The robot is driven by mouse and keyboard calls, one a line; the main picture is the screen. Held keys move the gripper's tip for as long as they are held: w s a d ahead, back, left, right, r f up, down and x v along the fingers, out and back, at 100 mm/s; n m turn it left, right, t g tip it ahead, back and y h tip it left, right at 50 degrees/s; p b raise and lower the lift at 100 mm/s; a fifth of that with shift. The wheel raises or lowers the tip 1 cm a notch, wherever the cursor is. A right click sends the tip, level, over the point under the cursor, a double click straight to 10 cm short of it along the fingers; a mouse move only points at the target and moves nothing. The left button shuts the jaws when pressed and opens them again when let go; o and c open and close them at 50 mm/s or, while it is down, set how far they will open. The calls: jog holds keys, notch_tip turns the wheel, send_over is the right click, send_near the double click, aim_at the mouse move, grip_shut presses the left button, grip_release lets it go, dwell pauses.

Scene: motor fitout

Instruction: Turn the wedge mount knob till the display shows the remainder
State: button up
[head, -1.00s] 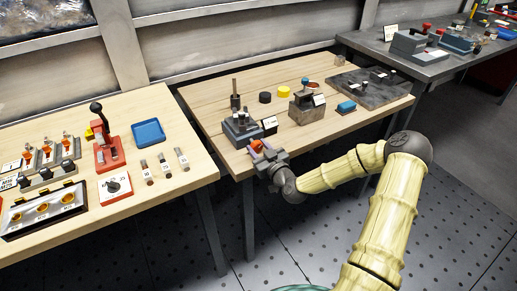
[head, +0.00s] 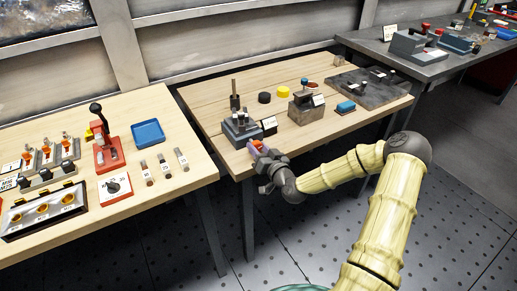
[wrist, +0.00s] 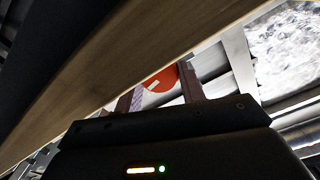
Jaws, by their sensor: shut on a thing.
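The wedge mount (head: 240,128) is a dark grey block with upright posts near the left front of the middle wooden table. The orange-red knob (head: 257,143) is at the table's front edge, below the mount. My gripper (head: 261,150) is shut on it from the front. In the wrist view the knob (wrist: 159,80) is a red-orange disc with a pale mark, between my two fingers (wrist: 163,90), partly hidden by my gripper body.
The wooden tabletop (head: 215,98) runs close above my gripper. On it are a black cylinder (head: 264,97), a yellow cylinder (head: 284,92), a brown-grey block device (head: 306,106) and a blue block (head: 346,107). The left table (head: 190,195) holds a red press (head: 107,150) and a blue tray (head: 148,133).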

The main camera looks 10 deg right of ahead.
jog(key=shift+f, duration=0.15)
jog(key=o, duration=0.7)
jog(key=shift+s, duration=0.1)
jog(key=p+v, duration=0.4)
jog(key=v, duration=1.3)
jog(key=shift+s, duration=0.15)
